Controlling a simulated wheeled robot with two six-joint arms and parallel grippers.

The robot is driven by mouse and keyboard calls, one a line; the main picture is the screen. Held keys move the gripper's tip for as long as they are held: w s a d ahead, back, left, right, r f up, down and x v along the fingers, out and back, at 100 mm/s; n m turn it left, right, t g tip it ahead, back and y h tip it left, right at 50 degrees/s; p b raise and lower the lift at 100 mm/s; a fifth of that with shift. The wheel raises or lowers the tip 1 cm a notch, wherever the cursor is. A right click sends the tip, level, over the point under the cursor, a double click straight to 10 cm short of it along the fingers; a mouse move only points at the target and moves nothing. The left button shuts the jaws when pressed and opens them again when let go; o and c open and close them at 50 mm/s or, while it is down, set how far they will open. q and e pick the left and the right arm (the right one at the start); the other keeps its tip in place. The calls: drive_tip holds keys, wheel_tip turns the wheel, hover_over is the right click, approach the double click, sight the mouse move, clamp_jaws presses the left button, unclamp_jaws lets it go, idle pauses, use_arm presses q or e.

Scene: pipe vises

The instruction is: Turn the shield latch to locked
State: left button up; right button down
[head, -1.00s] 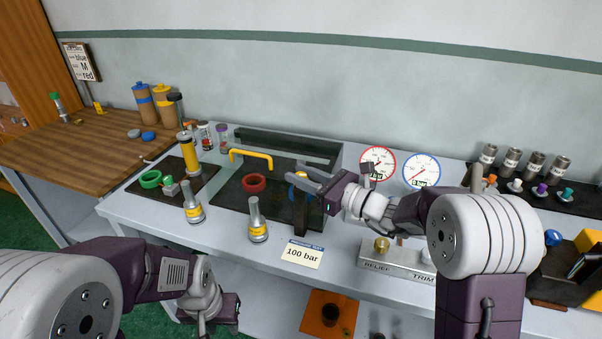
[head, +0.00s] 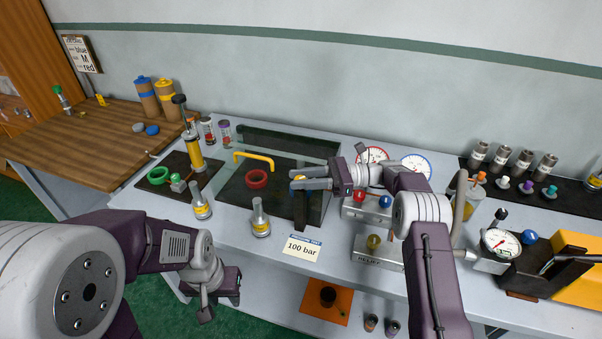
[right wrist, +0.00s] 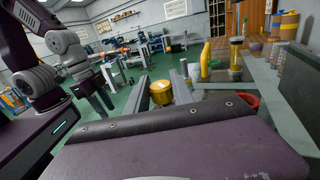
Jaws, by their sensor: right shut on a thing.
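The shield is a clear panel (head: 285,143) over a dark bench plate, with a yellow handle (head: 254,157). The latch's dark post (head: 300,212) stands at the plate's right front edge. My right gripper (head: 303,181) reaches over this post from the right. In the right wrist view its fingers close on a brass latch knob (right wrist: 161,92); the fingers mostly hide the latch in the head view, so its turn position is unclear. My left gripper (head: 206,312) hangs low in front of the bench, away from the latch, and its opening is unclear.
A red ring (head: 257,180) lies on the dark plate. A silver fitting (head: 260,218) and a 100 bar card (head: 302,247) are at the front. Gauges, a relief block (head: 377,252) and a yellow pump (head: 193,152) stand nearby.

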use_arm(q)
drive_tip(key=shift+r, duration=0.4)
use_arm(e)
drive_tip(key=shift+n+g, duration=0.3)
drive_tip(key=shift+g, duration=0.2)
drive_tip(key=c, duration=1.1)
unclamp_jaws()
use_arm(q)
drive_tip(key=shift+p, duration=0.3)
